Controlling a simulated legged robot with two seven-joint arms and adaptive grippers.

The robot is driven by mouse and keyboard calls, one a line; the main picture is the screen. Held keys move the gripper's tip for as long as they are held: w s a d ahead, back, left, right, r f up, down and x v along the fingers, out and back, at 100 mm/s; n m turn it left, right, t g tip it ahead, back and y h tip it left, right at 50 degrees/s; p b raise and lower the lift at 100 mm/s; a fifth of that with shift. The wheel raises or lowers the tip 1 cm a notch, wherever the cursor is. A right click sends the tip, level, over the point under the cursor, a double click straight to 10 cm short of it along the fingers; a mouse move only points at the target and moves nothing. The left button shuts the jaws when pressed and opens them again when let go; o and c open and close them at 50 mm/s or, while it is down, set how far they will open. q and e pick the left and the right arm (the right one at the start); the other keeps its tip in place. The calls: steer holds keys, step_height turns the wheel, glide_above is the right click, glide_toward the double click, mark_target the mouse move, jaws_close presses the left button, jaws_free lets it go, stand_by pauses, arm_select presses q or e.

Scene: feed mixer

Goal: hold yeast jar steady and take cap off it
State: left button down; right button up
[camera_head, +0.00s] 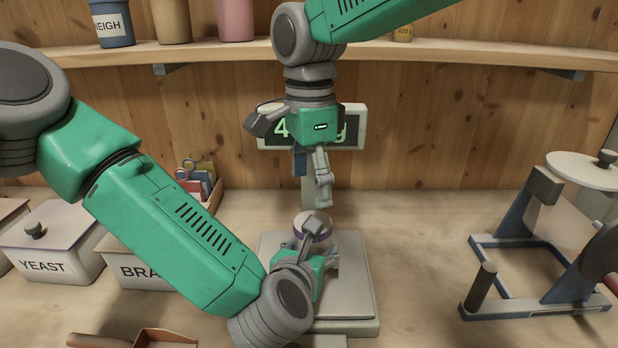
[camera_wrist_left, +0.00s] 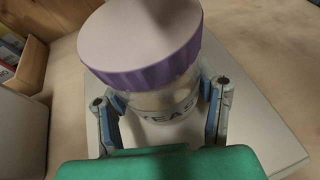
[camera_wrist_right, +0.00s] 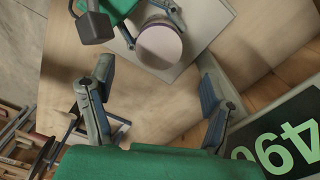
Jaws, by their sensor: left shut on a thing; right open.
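The yeast jar (camera_wrist_left: 165,103) stands upright on the scale plate, with a wide pale cap that has a purple ridged rim (camera_wrist_left: 150,72). The cap is on the jar; its top also shows in the head view (camera_head: 313,222) and the right wrist view (camera_wrist_right: 159,45). My left gripper (camera_wrist_left: 165,110) is shut around the jar body below the cap, one finger on each side, partly covering the label. In the head view my left wrist hides most of the jar. My right gripper (camera_wrist_right: 155,110) is open and empty, above the jar and apart from the cap.
The scale plate (camera_head: 352,275) lies under the jar, with its lit display (camera_head: 352,127) behind. Bins labelled YEAST (camera_head: 50,245) and BRAN (camera_head: 135,268) stand left. A framed stand (camera_head: 545,250) is at right. A shelf (camera_head: 440,48) runs behind my right arm.

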mark_target(308, 213)
arm_select(q)
steer(key=shift+a, duration=0.1)
arm_select(e)
steer(key=m, duration=0.4)
steer(key=shift+a, duration=0.1)
arm_select(q)
steer(key=shift+a, duration=0.35)
arm_select(e)
steer(key=m, duration=0.4)
steer(key=shift+w+a+m, duration=0.1)
steer(key=shift+a+m, duration=0.3)
arm_select(q)
steer(key=shift+d, duration=0.25)
arm_select(e)
steer(key=f, duration=0.6)
steer(key=shift+d+f, duration=0.15)
steer(key=shift+d, duration=0.1)
steer(key=shift+f, duration=0.75)
